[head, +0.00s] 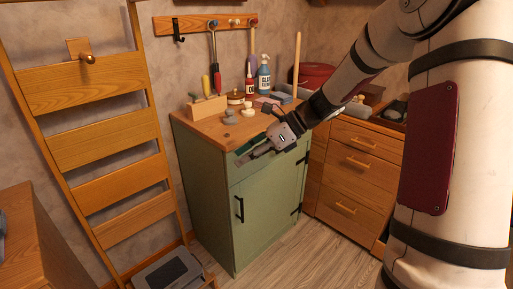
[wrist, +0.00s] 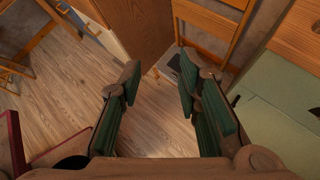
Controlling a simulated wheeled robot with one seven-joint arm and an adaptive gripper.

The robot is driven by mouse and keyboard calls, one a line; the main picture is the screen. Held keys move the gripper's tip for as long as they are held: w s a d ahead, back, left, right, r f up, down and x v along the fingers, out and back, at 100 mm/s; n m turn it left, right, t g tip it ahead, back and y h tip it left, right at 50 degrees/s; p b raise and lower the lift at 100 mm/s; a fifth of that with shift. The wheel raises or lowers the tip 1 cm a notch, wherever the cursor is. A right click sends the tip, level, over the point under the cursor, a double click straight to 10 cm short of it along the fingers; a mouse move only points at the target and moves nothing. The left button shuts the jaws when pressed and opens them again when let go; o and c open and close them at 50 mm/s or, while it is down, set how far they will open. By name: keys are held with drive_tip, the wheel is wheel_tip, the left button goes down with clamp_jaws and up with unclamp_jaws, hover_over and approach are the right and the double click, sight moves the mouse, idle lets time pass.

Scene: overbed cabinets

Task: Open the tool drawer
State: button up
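The green cabinet (head: 207,190) stands in the middle of the head view with a wooden top. Its upper front holds a drawer front (head: 236,172), partly hidden behind my gripper. The door below has a black handle (head: 239,209) and looks shut. My gripper (head: 245,154) is in front of the drawer front, near the top edge; I cannot tell whether it touches. In the wrist view my gripper (wrist: 158,82) is open, with nothing between its fingers. The green cabinet (wrist: 285,105) shows at the right there, beside the fingers. The drawer's handle is not clearly visible.
A wooden drawer unit (head: 350,168) stands to the right. Bottles (head: 263,78), a tool block (head: 207,107) and small items stand on the green cabinet's top. A ladder-like rack (head: 105,140) leans at the left, with a grey case (head: 168,273) at its foot. Floor (head: 275,262) in front is clear.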

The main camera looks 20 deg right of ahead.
drive_tip(key=w+d+f+m+t+y+b, duration=0.1)
drive_tip(key=w+d+f+m+t+b, duration=0.2)
drive_tip(key=w+d+f+m+t, duration=0.25)
drive_tip(key=w+d+f+m+t+y+b, duration=0.1)
drive_tip(key=w+d+f+m+t+b, duration=0.15)
drive_tip(key=w+d+f+m, duration=0.5)
drive_tip(key=s+d+f+m+t+h+b, duration=0.1)
drive_tip(key=d+f+m+t+h+b, duration=0.25)
drive_tip(key=d+m, duration=0.4)
drive_tip(key=s+d+f+m+t+h+b, duration=0.1)
drive_tip(key=d+f+m+t+h+b, duration=0.25)
drive_tip(key=d, duration=0.75)
drive_tip(key=w+a, duration=0.1)
drive_tip(key=w, duration=0.3)
drive_tip(key=w+a+r+y+b, duration=0.1)
drive_tip(key=w+a, duration=0.1)
drive_tip(key=w, duration=0.2)
drive_tip(key=w+a+r+m+y+b, duration=0.1)
drive_tip(key=w, duration=0.4)
drive_tip(key=shift+a+r, duration=0.15)
drive_tip(key=shift+a, duration=0.05)
clamp_jaws()
drive_tip(key=shift+s, duration=0.1)
